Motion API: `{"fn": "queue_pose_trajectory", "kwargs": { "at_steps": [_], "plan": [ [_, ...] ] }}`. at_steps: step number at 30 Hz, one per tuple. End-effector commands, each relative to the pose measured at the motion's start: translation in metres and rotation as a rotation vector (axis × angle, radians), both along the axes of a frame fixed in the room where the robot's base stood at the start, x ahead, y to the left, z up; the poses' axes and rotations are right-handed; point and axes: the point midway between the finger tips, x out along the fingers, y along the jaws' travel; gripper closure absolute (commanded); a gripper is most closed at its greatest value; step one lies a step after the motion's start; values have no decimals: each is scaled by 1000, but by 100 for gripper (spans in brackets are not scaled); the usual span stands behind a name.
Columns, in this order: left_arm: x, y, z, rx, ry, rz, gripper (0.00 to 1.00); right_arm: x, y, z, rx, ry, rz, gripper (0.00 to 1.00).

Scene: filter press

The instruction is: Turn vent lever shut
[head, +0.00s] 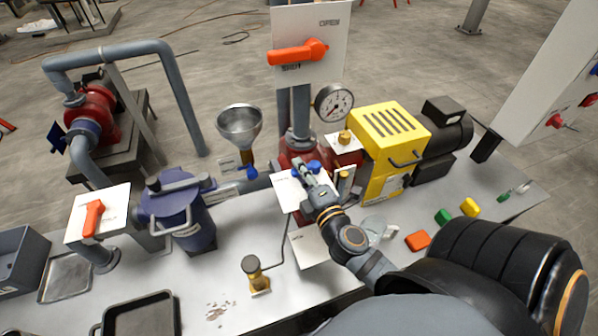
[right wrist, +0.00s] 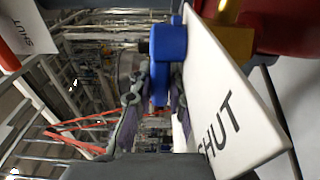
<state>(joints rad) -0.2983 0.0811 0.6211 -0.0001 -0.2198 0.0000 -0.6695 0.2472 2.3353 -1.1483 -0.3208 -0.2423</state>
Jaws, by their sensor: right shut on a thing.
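A blue lever (head: 297,169) sits on a white plate (head: 285,190) by the red pump body, in the middle of the bench. My right gripper (head: 313,176) is shut on this lever. In the right wrist view the blue lever (right wrist: 166,45) runs between the two fingers (right wrist: 157,95), close beside the white plate (right wrist: 228,95), which reads SHUT. The fingers hide part of the lever, and I cannot tell its exact angle against the plate marks. My left gripper is not in view.
An orange lever (head: 297,52) on an OPEN/SHUT plate stands above a pressure gauge (head: 334,102). A yellow motor guard (head: 390,135) is to the right. A funnel (head: 239,124) and a blue lidded vessel (head: 181,212) are to the left. Coloured blocks (head: 443,216) lie at right.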

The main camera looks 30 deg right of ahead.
Motion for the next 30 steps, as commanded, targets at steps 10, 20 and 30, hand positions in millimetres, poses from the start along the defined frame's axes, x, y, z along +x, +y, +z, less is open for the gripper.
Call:
{"fn": "queue_pose_trajectory", "kwargs": {
  "at_steps": [10,20,30],
  "plan": [
    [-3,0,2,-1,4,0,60,-9,1,2,-17,10,215,100],
    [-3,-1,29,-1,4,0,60,-19,-2,2,-19,11,476,100],
    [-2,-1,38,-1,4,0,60,-29,-7,0,-13,7,802,100]
  ]
}}
